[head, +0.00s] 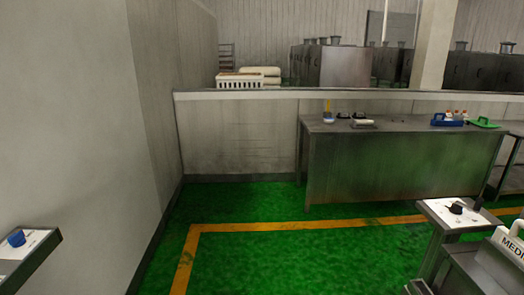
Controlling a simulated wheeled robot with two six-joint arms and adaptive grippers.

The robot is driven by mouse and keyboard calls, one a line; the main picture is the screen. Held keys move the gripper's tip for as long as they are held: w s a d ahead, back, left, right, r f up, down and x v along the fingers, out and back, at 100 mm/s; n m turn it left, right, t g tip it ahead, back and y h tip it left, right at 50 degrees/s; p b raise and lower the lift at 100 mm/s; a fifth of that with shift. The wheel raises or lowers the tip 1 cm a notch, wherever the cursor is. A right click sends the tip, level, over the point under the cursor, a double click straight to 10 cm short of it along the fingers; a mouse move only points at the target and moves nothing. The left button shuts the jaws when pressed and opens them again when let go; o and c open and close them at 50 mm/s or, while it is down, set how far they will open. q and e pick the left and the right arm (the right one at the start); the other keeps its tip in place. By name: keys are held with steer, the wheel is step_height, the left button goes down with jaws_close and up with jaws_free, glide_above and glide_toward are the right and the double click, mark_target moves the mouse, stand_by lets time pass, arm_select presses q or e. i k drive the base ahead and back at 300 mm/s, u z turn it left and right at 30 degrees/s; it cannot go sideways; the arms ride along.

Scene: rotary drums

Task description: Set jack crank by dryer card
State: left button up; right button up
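Neither of my grippers shows in the head view. I cannot make out a jack crank or a dryer card with certainty. At the right, a stand with a white top plate (436,219) carries a black knob (457,208) and a dark upright piece beside it. At the lower left, another stand with a white top plate (36,239) carries a blue knob (16,238). Any writing on these plates is too small to read.
A long metal table (400,165) stands against a low wall (240,140). It holds a blue tray (447,120), a green item (484,123) and a white-and-blue cup (328,118). A case marked "MEDI" (512,246) is at lower right. The green floor (280,255) between is clear.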

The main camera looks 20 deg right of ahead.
mark_target(456, 207)
steer(key=z, duration=0.35)
steer(key=i, duration=0.95)
steer(key=z, duration=1.7)
steer(key=i, duration=0.8)
steer(key=z, duration=0.8)
